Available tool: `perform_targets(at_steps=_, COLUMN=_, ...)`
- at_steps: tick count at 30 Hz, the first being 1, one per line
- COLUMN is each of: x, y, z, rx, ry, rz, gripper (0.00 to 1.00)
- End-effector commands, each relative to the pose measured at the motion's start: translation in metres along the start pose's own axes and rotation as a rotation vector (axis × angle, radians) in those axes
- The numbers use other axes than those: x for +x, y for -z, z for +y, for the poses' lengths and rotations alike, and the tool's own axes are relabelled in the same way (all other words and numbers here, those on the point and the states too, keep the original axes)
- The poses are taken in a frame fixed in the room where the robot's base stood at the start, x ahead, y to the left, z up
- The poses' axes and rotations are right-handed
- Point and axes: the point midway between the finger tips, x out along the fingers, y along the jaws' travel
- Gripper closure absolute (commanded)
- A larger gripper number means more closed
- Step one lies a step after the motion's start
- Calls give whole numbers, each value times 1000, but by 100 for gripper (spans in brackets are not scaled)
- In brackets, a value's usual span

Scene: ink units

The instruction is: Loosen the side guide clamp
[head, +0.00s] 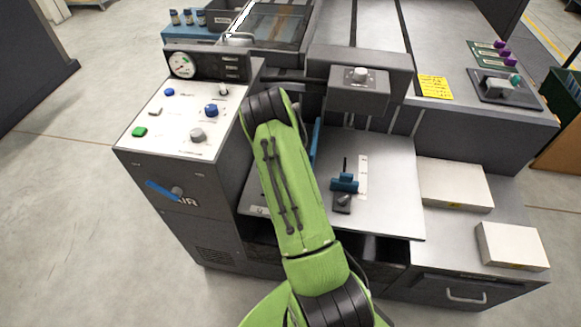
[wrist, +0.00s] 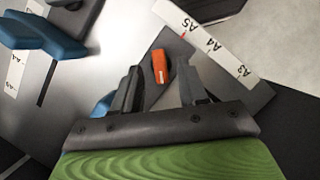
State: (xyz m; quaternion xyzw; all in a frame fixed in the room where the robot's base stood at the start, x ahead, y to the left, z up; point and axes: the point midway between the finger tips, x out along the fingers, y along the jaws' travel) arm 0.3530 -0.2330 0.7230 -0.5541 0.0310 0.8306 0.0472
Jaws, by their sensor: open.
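An orange lever (wrist: 160,66), which looks like the side guide clamp, stands on the grey feed tray (wrist: 215,80) in the wrist view. My gripper (wrist: 159,78) is open, with one dark finger on each side of the lever in that picture. I cannot tell whether the fingers reach down to its height or touch it. A blue side guide (wrist: 102,105) shows partly behind the left finger. In the head view its blue edge (head: 315,142) shows beside my green arm, which hides the lever and my gripper.
A size scale (wrist: 205,38) marked A5, A4, A3 lies along the tray edge. A blue block (head: 344,183) with a black knob (head: 343,201) sits on the tray right of my arm. The control panel (head: 160,120) stands left; white paper stacks (head: 455,185) lie right.

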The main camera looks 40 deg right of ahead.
Motion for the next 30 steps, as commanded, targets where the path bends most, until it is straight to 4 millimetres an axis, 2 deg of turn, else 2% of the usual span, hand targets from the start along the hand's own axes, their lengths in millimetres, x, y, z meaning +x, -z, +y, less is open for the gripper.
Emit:
perform_targets(at_steps=1, x=-16, y=0, z=1, rx=0, ry=-2, rz=7, gripper=57)
perform_targets(at_steps=9, x=-94, y=-1, z=1, rx=2, ry=-2, rz=7, gripper=57)
perform_targets(at_steps=15, x=-134, y=-1, z=0, rx=-1, ry=-2, rz=4, gripper=57)
perform_targets(at_steps=19, x=-143, y=-1, z=0, rx=1, ry=-1, rz=2, gripper=57)
perform_targets(at_steps=30, x=-143, y=0, z=0, rx=1, ry=-1, rz=2, gripper=57)
